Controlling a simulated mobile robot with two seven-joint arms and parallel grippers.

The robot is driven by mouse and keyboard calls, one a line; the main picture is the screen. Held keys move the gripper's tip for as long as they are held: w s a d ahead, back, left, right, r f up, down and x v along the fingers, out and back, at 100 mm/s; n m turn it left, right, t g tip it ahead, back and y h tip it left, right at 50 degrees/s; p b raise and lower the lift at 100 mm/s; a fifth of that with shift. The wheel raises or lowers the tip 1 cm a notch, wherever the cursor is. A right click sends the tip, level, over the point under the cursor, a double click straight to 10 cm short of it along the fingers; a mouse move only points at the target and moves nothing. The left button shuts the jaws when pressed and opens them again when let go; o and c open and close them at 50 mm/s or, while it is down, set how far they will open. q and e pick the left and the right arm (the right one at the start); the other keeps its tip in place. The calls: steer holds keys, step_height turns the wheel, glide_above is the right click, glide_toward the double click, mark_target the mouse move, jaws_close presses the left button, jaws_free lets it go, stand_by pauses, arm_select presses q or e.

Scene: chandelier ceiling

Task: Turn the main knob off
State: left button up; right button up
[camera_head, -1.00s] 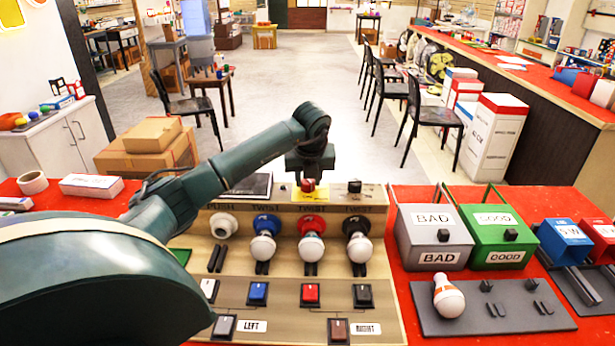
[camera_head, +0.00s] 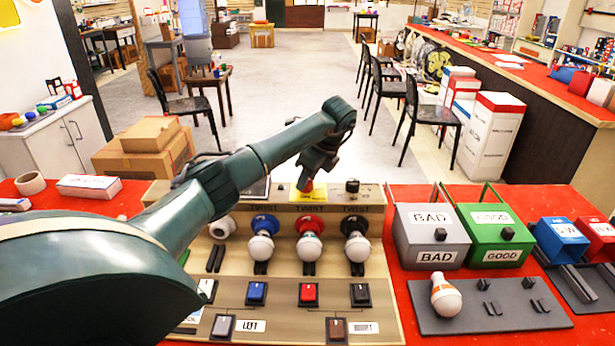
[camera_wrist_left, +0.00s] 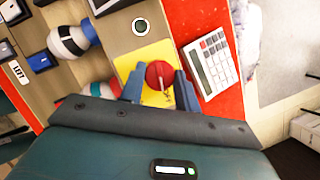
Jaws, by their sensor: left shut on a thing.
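The red main knob (camera_head: 305,187) sits on a yellow plate (camera_head: 318,194) at the top of the wooden panel (camera_head: 232,290). It shows larger in the left wrist view (camera_wrist_left: 159,74). My left gripper (camera_head: 307,181) reaches down from above, tilted, with its tips at the knob. In the left wrist view its two blue-grey fingers (camera_wrist_left: 160,88) lie on either side of the red knob, shut on it. The gripper body hides part of the knob in the head view. My right gripper is in neither view.
A black knob (camera_head: 352,186) stands right of the yellow plate. Bulbs in blue, red and black sockets (camera_head: 309,246) and several switches (camera_head: 308,293) lie nearer. A calculator (camera_wrist_left: 212,62) lies beside the panel. Grey (camera_head: 433,236) and green (camera_head: 490,236) boxes stand at right.

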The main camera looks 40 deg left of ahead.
arm_select(q)
steer(key=shift+n+g, duration=0.4)
steer(key=shift+n, duration=0.5)
steer(key=o, duration=1)
steer(key=v, duration=0.4)
steer(key=shift+w+r+b, duration=0.15)
steer(key=shift+r+b, duration=0.15)
steer(key=shift+b, duration=0.05)
steer(key=p+v, duration=0.2)
steer(key=v, duration=0.6)
steer(key=shift+r, duration=0.35)
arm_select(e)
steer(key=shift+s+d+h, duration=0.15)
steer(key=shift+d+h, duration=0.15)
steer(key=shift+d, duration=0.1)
